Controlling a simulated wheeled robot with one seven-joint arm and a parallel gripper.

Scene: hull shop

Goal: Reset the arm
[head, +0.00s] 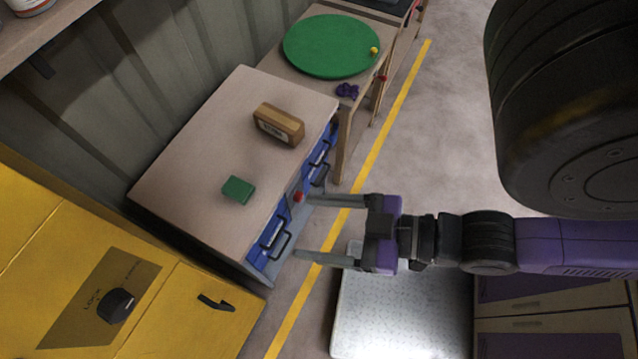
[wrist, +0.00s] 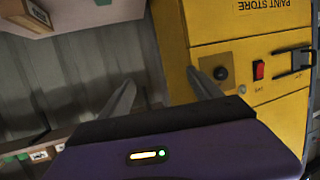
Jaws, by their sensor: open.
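My gripper (head: 330,230) is open and empty in the head view. Its two grey fingers point left, toward the blue drawer fronts (head: 272,243) of the wooden-topped cabinet. In the picture the fingertips lie close to the cabinet's front edge; I cannot tell whether they touch it. My purple and black arm reaches in from the right. In the wrist view the two fingers (wrist: 160,95) are spread apart with nothing between them, and the yellow paint store cabinet (wrist: 245,50) shows beyond the right finger.
On the cabinet top (head: 190,150) lie a wooden block with a label (head: 278,124) and a green block (head: 238,189). A green disc (head: 330,46) and a purple object (head: 347,91) are on the table behind. A yellow cabinet (head: 180,300) stands at lower left. Open floor (head: 440,130) lies right.

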